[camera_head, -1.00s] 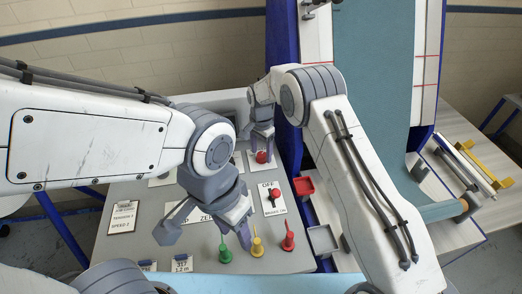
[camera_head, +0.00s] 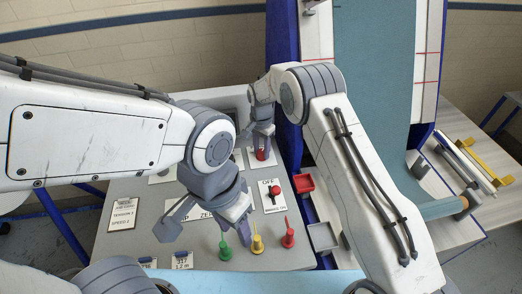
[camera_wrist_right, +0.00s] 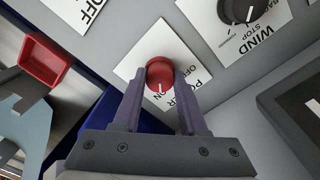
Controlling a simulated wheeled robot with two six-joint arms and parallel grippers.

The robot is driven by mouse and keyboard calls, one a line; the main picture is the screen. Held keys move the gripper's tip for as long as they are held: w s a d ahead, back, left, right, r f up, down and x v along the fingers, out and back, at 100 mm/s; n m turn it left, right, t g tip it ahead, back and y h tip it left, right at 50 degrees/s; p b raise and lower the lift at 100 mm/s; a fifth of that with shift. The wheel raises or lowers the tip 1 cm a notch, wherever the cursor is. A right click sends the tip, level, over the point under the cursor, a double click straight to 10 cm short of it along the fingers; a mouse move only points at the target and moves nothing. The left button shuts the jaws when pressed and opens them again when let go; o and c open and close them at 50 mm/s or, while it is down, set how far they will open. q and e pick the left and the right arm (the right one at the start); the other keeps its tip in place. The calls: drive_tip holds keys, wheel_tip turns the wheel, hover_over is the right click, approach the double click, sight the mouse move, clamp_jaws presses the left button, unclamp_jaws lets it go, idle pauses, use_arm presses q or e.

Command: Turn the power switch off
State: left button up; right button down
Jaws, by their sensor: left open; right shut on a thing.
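The power switch (camera_wrist_right: 159,72) is a round red knob with a white mark on a white plate. The letters "POWER" and "ON" show partly beside it in the right wrist view, and the knob's white mark points down in that picture. It also shows in the head view (camera_head: 262,155) at the back of the grey panel. My right gripper (camera_wrist_right: 160,82) has one finger on each side of the knob and is shut on it; it also shows in the head view (camera_head: 263,144). My left gripper (camera_head: 207,228) is open and empty over the panel front.
A second red switch (camera_head: 274,189), marked OFF, is nearer on the panel. Green (camera_head: 225,247), yellow (camera_head: 257,243) and red (camera_head: 289,236) pegs stand at the front. A black WIND knob (camera_wrist_right: 240,9) is near the power switch. Red (camera_head: 304,184) and grey (camera_head: 324,237) trays lie right.

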drive_tip(key=n+b, duration=0.1)
drive_tip(key=n, duration=0.2)
drive_tip(key=n+b, duration=0.1)
drive_tip(key=n, duration=0.3)
drive_tip(key=shift+n, duration=0.4)
drive_tip(key=n, duration=0.4)
drive_tip(key=shift+b, duration=0.4)
drive_tip(key=n, duration=0.5)
drive_tip(key=shift+n, duration=0.3)
drive_tip(key=shift+c, duration=2.2)
unclamp_jaws()
